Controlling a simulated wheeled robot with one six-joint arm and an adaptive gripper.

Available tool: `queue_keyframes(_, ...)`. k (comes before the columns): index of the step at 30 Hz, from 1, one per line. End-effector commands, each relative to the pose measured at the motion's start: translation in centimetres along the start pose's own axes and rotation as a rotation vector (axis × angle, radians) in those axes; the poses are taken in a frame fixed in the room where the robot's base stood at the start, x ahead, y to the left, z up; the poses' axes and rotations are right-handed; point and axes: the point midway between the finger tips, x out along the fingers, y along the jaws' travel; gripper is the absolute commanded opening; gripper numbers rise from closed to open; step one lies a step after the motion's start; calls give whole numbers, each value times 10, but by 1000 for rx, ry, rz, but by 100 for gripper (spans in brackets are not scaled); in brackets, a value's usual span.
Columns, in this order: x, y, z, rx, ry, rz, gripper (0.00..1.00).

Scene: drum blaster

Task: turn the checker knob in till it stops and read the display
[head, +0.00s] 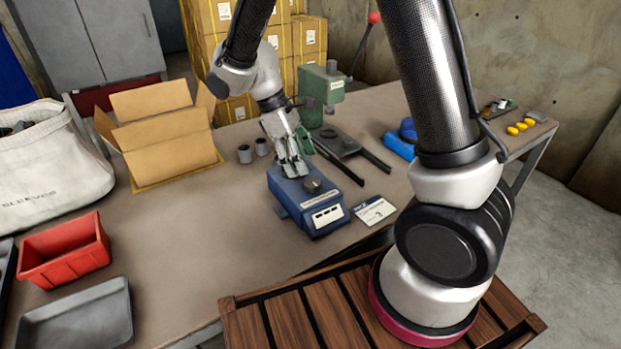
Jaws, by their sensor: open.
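The checker is a blue box (298,210) on the bench near its front edge. Its dark round knob (313,185) sits on the top face. A white display panel (328,216) with dark marks is on the front face; the marks are too small to read. My gripper (293,168) is open and points down over the back left of the checker's top, just left of and behind the knob. I cannot tell whether its fingertips touch the box. Nothing shows between the fingers.
A white card (374,211) lies right of the checker. An open carton (165,130), red bin (65,250) and grey tray (77,318) are left. Bare bench lies between bin and checker.

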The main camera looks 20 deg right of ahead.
Motion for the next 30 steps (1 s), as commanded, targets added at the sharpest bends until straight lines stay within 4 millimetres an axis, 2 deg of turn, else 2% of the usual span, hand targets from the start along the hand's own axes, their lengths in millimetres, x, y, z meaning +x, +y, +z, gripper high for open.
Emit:
queue_keyframes(6,38,-1,2,3,-5,-4,61)
queue_keyframes(10,56,0,2,3,-3,-3,61)
queue_keyframes(15,66,-1,1,4,-1,-2,61)
queue_keyframes(22,66,-1,1,5,0,-2,61)
queue_keyframes(27,66,-1,1,5,0,-2,30)
queue_keyframes(30,66,-1,1,5,0,-2,16)
